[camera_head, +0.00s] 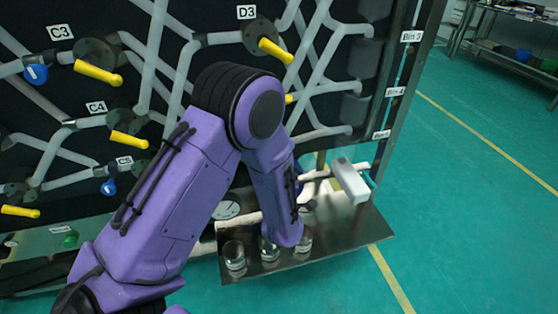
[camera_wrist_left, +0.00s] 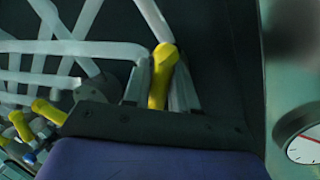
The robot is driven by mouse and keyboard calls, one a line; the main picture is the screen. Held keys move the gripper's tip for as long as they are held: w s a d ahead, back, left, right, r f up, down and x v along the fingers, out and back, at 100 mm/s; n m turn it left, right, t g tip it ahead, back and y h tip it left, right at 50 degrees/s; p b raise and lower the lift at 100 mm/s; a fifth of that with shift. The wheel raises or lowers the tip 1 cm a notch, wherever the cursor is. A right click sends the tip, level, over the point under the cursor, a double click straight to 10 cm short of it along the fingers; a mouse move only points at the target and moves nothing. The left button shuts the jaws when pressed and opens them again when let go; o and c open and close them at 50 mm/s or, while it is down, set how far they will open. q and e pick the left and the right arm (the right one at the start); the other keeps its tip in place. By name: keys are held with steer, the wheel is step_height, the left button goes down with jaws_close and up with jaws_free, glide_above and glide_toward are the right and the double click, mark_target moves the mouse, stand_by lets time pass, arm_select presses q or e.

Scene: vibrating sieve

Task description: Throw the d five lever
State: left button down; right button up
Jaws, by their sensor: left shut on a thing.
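My left arm crosses the panel in the head view, and its forearm hides the part of column D below the D3 lever (camera_head: 275,50). A small yellow lever tip (camera_head: 289,98) shows just right of my elbow. My left gripper (camera_wrist_left: 161,62) is hidden in the head view. In the left wrist view its two grey fingers are on either side of a yellow lever (camera_wrist_left: 160,78) and shut on it. That lever's label is not in view, so I cannot read that it is D5. The lever stands nearly upright in that view. My right gripper is in neither view.
Other yellow levers at C3 (camera_head: 97,73) and C4 (camera_head: 129,140) stand left of my arm among pale pipes. A metal shelf (camera_head: 345,240) with several glass jars (camera_head: 234,256) lies below my forearm.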

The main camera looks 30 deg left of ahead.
arm_select(q)
steer(key=shift+a, duration=0.1)
stand_by(0.4)
steer(key=c, duration=1)
jaws_free()
steer(key=shift+s, duration=0.1)
steer(key=shift+c, duration=0.2)
steer(key=shift+r, duration=0.1)
steer(key=shift+s+d, duration=0.25)
steer(key=shift+d, duration=0.05)
steer(key=v, duration=1)
steer(key=shift+a+m, duration=0.1)
steer(key=shift+m, duration=0.2)
